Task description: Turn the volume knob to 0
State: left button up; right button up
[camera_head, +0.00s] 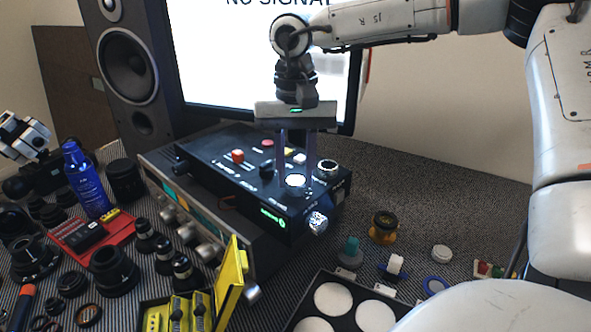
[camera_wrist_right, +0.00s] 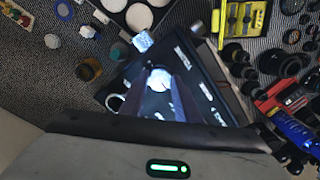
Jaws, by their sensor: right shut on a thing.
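A black control box (camera_head: 225,175) sits in the middle of the table, tilted in the head view, with buttons and round knobs on top. My right gripper (camera_head: 296,172) reaches down onto it from above. Its two fingers stand on either side of a round pale knob (camera_head: 295,181) and are shut on it. In the wrist view the same knob (camera_wrist_right: 159,79) lies between the fingers. I cannot read its label or its setting. Another ringed knob (camera_head: 327,168) is to its right. A bright faceted knob (camera_head: 318,222) is on the front face.
A monitor (camera_head: 215,60) and a speaker (camera_head: 127,65) stand behind. Lenses, a blue bottle (camera_head: 86,180), a red tray (camera_head: 70,232) and a yellow case (camera_head: 230,282) crowd the left. A tray with white discs (camera_head: 333,299) and small parts lie in front and right.

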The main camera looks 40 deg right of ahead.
aim_at(296, 180)
jog(key=shift+n, duration=0.3)
jog(key=o, duration=1)
jog(key=shift+o, duration=0.2)
jog(key=shift+r, duration=0.1)
notch_tip(296, 180, up, 10)
jog(key=shift+r, duration=0.15)
